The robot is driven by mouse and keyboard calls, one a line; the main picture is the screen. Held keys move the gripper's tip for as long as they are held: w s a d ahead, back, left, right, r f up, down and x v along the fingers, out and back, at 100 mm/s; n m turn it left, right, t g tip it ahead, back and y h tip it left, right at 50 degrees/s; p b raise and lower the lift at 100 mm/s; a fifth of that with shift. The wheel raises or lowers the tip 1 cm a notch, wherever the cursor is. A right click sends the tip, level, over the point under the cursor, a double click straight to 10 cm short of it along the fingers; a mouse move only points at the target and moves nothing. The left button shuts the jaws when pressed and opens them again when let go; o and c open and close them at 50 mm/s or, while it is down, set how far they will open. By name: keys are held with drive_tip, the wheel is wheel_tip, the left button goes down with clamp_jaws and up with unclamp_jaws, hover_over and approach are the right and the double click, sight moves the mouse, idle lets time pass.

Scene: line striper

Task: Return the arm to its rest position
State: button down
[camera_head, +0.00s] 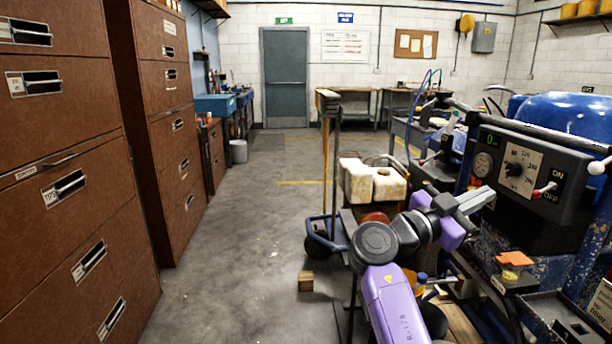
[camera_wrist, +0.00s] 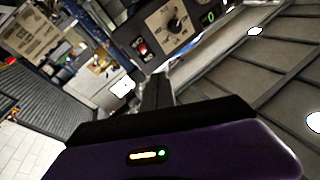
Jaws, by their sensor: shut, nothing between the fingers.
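My purple arm rises from the bottom of the head view and bends right at a dark round joint. My gripper (camera_head: 482,199) is at its end, with grey fingers closed together and empty. I cannot tell whether the fingertips touch the box. In the wrist view the dark fingers (camera_wrist: 158,88) point up the picture, toward the control box (camera_wrist: 150,28) with its dial.
The blue-tanked machine (camera_head: 567,117) fills the right. A small orange-topped container (camera_head: 514,259) sits on its ledge. White jugs (camera_head: 378,183) and a hand cart (camera_head: 324,230) stand left of it. A wooden block (camera_head: 305,281) lies on the floor.

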drive_tip(key=w+a+f+n+t+y, duration=0.4)
drive_tip(key=a+f+n+t+y, duration=0.55)
drive_tip(key=n, duration=0.35)
drive_tip(key=s+a+f+n+t+y, duration=0.1)
drive_tip(key=s+a+f+n+y, duration=0.25)
drive_tip(key=s+f, duration=0.45)
drive_tip(key=s+a+f+n+t+y, duration=0.25)
drive_tip(key=s+a+f+y, duration=0.2)
drive_tip(key=s+f, duration=0.25)
drive_tip(key=s+d+f+g+y, duration=0.1)
drive_tip(key=s+g, duration=0.1)
drive_tip(key=s, duration=1.8)
drive_tip(key=s+d+f+g+y, duration=0.1)
drive_tip(key=s+f+g, duration=0.1)
drive_tip(key=s, duration=1.7)
wheel_tip(320, 180, up, 13)
drive_tip(key=p, duration=1.4)
drive_tip(key=shift+w+m, duration=0.15)
drive_tip(key=shift+m, duration=0.15)
